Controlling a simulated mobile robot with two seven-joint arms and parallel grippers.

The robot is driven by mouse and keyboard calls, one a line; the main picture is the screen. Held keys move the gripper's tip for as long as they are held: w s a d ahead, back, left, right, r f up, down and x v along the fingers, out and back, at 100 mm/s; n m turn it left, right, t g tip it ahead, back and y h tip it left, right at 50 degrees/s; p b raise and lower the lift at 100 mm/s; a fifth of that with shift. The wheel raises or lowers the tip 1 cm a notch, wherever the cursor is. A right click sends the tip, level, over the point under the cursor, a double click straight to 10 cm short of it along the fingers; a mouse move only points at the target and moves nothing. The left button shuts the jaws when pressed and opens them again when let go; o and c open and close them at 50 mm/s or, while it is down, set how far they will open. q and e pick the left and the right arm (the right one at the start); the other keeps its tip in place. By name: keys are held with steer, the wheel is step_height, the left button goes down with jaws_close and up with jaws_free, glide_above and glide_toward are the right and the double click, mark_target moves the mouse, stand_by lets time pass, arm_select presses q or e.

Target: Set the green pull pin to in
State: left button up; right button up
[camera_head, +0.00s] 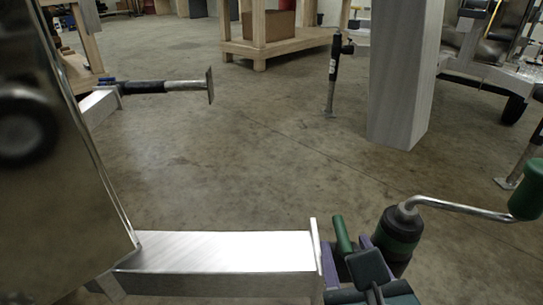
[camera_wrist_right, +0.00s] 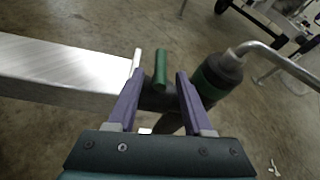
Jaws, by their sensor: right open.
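The green pull pin (camera_head: 342,234) is a short green rod at the end of the aluminium beam (camera_head: 220,252), beside the jack. It also shows in the wrist view (camera_wrist_right: 161,66), upright in the picture. My right gripper (camera_head: 348,250) has purple fingers and is open and empty. In the wrist view its fingers (camera_wrist_right: 160,82) stand one on each side of the pin, with gaps on both sides. I cannot tell how deep the pin sits between them. My left gripper is not in view.
A black and green jack (camera_head: 400,232) with a crank (camera_head: 460,208) and green handle (camera_head: 526,192) stands right of my right gripper. A trailer's metal panel (camera_head: 55,150) fills the left. A grey post (camera_head: 402,75) stands behind. The concrete floor (camera_head: 240,170) between is clear.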

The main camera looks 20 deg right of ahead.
steer(key=shift+v, duration=1.45)
steer(key=shift+r+p, duration=0.1)
steer(key=shift+p, duration=0.25)
